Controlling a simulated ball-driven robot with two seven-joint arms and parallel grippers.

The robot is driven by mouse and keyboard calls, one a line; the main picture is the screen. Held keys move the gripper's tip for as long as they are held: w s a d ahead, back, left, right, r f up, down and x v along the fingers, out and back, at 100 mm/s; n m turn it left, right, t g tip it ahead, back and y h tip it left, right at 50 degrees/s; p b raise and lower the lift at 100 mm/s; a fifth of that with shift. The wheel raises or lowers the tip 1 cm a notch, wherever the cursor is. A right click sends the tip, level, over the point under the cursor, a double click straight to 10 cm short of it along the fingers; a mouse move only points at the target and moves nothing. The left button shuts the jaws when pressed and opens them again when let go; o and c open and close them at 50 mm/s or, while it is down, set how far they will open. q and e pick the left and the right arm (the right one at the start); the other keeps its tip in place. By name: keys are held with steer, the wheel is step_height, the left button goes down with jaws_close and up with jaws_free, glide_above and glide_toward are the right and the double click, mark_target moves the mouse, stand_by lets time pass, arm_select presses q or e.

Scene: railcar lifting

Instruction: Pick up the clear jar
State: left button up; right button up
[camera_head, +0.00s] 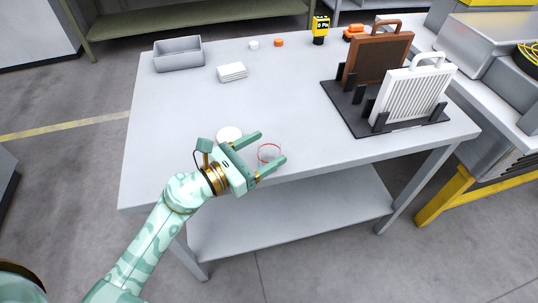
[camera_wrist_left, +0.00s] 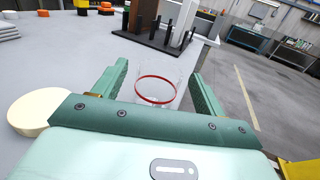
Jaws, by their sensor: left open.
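The clear jar (camera_head: 268,153) stands near the front edge of the grey table (camera_head: 180,120). It is see-through with a red ring around it. My left gripper (camera_head: 269,147) is open, with one finger on each side of the jar. In the left wrist view the jar (camera_wrist_left: 157,88) shows between the two green fingers (camera_wrist_left: 158,85), with a gap to each finger. I cannot tell from these views how deep the jar sits between the fingers. My right gripper is in neither view.
A round cream lid or disc (camera_head: 229,134) lies beside the left gripper; it also shows in the left wrist view (camera_wrist_left: 32,114). A black rack (camera_head: 360,110) with a brown panel and a white panel stands at right. A grey bin (camera_head: 178,54) and white stack (camera_head: 232,72) are farther back.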

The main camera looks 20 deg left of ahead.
mark_target(277, 143)
arm_select(q)
steer(key=x, duration=0.4)
steer(key=shift+f, duration=0.1)
steer(key=shift+a, duration=0.1)
steer(key=c, duration=1.1)
